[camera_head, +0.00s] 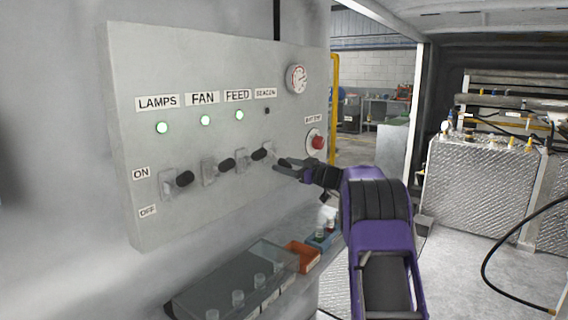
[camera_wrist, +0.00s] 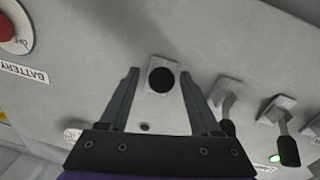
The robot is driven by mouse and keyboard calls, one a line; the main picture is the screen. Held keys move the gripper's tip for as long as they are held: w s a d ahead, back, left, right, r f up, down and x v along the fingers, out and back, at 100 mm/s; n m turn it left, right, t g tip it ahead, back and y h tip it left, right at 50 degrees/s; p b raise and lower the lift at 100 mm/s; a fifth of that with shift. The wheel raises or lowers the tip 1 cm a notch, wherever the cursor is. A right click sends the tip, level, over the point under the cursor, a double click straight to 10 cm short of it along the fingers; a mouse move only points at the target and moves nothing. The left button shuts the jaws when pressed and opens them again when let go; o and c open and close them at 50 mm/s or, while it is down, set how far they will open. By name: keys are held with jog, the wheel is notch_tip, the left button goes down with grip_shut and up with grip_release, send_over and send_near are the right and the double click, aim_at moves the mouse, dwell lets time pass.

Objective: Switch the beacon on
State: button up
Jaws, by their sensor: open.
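The beacon switch is the rightmost of the lever row on the grey panel (camera_head: 215,130). Its plate (camera_head: 268,148) shows in the head view, with the lever partly hidden by my gripper (camera_head: 283,167). In the wrist view its black knob (camera_wrist: 161,78) is seen nearly end-on, between the two fingers of my open gripper (camera_wrist: 159,76), with a gap on each side. The beacon lamp (camera_head: 267,111) under the BEACON label (camera_head: 265,93) is dark; it also shows dark in the wrist view (camera_wrist: 145,127).
The LAMPS lever (camera_head: 185,178), FAN lever (camera_head: 227,164) and FEED lever (camera_head: 258,154) stand to the left, their lamps lit green. A red battery knob (camera_head: 318,142) and a gauge (camera_head: 297,79) are on the right. A clear-lidded box (camera_head: 240,275) and an orange bin (camera_head: 301,257) lie below.

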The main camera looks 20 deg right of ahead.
jog(key=shift+w+a, duration=0.3)
jog(key=shift+w, duration=0.2)
grip_shut()
dwell(1.2)
